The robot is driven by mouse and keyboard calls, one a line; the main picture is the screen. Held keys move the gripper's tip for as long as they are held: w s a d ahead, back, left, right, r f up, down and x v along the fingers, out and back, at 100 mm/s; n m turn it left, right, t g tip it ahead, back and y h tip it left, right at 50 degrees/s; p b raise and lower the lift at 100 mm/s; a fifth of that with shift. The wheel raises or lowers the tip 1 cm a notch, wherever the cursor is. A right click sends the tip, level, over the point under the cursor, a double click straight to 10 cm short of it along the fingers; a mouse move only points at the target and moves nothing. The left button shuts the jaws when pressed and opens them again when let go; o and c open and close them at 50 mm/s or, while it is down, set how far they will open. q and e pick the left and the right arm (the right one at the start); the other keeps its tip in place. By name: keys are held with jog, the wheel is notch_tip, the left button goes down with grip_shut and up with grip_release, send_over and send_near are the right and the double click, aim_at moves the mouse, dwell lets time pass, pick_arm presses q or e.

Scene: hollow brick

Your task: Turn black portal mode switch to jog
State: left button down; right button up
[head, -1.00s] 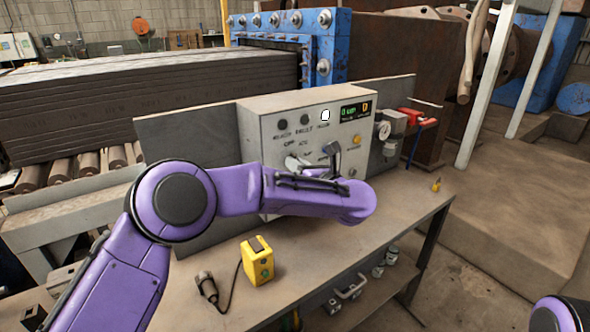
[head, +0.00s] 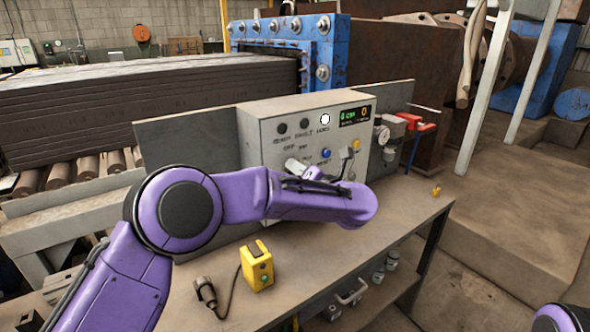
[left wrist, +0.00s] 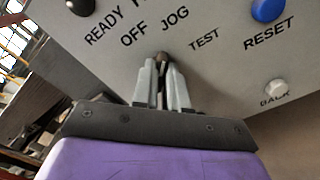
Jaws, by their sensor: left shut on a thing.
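The black portal mode switch (left wrist: 164,57) shows in the left wrist view as a small dark tip between my fingertips, just below the OFF and JOG labels. Most of it is hidden by the fingers. Its tip lies near JOG, but its exact setting is hard to tell. My left gripper (left wrist: 163,75) is shut on the switch. In the head view my left gripper (head: 297,167) is at the front of the grey control box (head: 262,128), partly hidden by my purple forearm. My right gripper is out of view; only a bit of my right arm shows at lower right.
A blue button (left wrist: 268,8) marked RESET and a pale button (left wrist: 275,89) are right of the switch. A white lamp (head: 325,119) and a display (head: 354,116) are above. A yellow box (head: 257,266) with a cable stands on the bench, whose front right is mostly clear.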

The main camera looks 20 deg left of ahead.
pick_arm(q)
jog(key=shift+d+r, duration=0.15)
jog(key=shift+d, duration=0.1)
jog(key=c, duration=1.5)
grip_release()
jog(key=o, duration=0.3)
jog(key=shift+d, duration=0.2)
jog(key=shift+o, duration=0.2)
jog(key=b+v, duration=0.3)
jog(key=v, duration=0.8)
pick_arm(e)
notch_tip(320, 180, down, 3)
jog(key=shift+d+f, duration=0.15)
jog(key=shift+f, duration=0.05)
pick_arm(q)
jog(key=shift+a, duration=0.15)
